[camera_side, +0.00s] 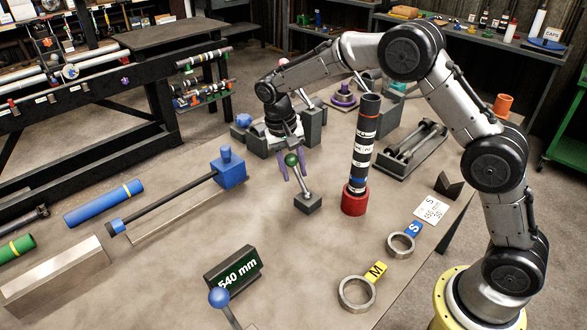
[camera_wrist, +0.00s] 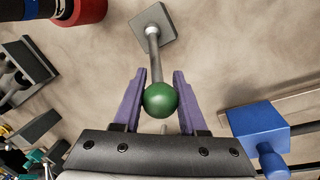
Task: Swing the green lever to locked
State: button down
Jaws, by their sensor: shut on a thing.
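The green lever has a round green knob (camera_side: 291,160) on a metal rod, which rises from a grey square base (camera_side: 308,203) on the table. The rod leans up and to the left in the side view. My gripper (camera_side: 293,172) comes down over the knob with its purple fingers on both sides of it. In the wrist view the green knob (camera_wrist: 160,99) sits between the two fingers (camera_wrist: 160,92), which are shut on it. The rod runs from the knob to the grey base (camera_wrist: 153,25). No locked marking is readable.
A black-and-white banded shaft stands upright in a red holder (camera_side: 354,199) right of the lever. A blue block (camera_side: 228,168) on a rail stands left. A 540 mm display (camera_side: 233,276), a blue-knobbed lever (camera_side: 219,297) and two metal rings (camera_side: 357,293) are in front. Table between is clear.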

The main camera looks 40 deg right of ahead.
jog(key=shift+r, duration=0.1)
dwell(0.7)
jog(key=shift+s+r+t, duration=0.3)
jog(key=shift+s+t, duration=0.1)
jog(key=shift+t, duration=0.3)
jog(key=shift+s+r+t, duration=0.25)
jog(key=shift+s+t, duration=0.15)
jog(key=shift+t, duration=0.3)
jog(key=s+t, duration=0.1)
jog(key=s+r+t, duration=0.1)
jog(key=t, duration=0.1)
jog(key=shift+s+t, duration=0.1)
jog(key=shift+t, duration=0.2)
jog(key=shift+s+m+t, duration=0.4)
jog(key=shift+s+t, duration=0.65)
jog(key=shift+t, duration=0.55)
jog(key=shift+s+f+t, duration=0.1)
jog(key=shift+s+t, duration=0.75)
jog(key=shift+t, duration=0.45)
jog(key=shift+s+f, duration=0.1)
jog(key=shift+s, duration=0.05)
jog(key=shift+c, duration=2.3)
grip_release()
